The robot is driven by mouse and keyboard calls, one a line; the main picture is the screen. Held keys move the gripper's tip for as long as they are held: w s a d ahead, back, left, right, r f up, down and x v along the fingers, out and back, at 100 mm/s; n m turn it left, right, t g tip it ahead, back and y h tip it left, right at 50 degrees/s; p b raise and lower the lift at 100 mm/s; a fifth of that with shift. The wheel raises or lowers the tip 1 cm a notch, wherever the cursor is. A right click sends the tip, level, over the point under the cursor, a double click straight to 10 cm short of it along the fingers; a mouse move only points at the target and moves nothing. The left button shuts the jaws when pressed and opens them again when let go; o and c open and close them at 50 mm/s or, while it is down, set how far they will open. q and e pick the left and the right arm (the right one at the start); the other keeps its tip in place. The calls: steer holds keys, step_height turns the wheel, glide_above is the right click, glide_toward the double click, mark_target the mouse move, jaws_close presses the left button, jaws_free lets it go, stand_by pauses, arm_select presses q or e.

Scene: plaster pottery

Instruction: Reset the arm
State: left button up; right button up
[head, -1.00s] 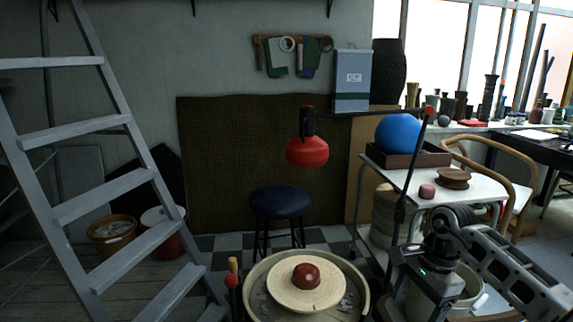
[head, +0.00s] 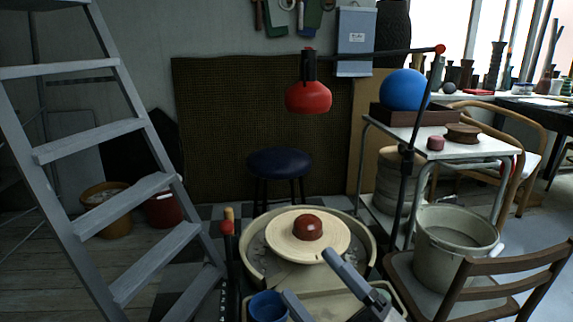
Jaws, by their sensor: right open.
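My right gripper (head: 308,274) shows at the bottom middle of the head view. Its two grey fingers are spread apart with nothing between them. The upper fingertip overlaps the front edge of the pottery wheel's round plate (head: 290,248) in the picture; whether it touches cannot be told. A dark red lump (head: 308,227) sits on the middle of the plate, beyond the fingers and apart from them. Most of my right arm is cut off by the lower edge. My left gripper is not in view.
A blue cup (head: 268,306) stands close left of the right gripper. A wooden chair (head: 470,284) and a grey bucket (head: 455,238) stand at right. A red lamp (head: 308,97) hangs above the wheel. A ladder (head: 105,205) stands at left.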

steer(key=s+d+f+m+g+h+b, duration=0.1)
steer(key=s+f+m+h+b, duration=0.25)
steer(key=f+m, duration=0.5)
steer(key=s+d+f+m+g+h+b, duration=0.15)
steer(key=s+f+m+h, duration=0.35)
steer(key=m, duration=0.7)
arm_select(q)
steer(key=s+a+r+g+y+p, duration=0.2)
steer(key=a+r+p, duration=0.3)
steer(key=p, duration=2.4)
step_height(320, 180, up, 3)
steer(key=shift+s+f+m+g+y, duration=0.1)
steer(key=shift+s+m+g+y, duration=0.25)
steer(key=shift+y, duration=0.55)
arm_select(e)
steer(key=s+d+r+g+h, duration=0.1)
steer(key=d+r+g+h, duration=0.2)
steer(key=d+r, duration=0.4)
step_height(320, 180, up, 2)
steer(key=shift+s+r+g+h, duration=0.1)
steer(key=shift+s+g+h, duration=0.25)
steer(key=shift+h, duration=0.3)
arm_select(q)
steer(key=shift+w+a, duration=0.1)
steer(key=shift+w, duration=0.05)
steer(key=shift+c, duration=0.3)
arm_select(e)
steer(key=shift+d, duration=0.1)
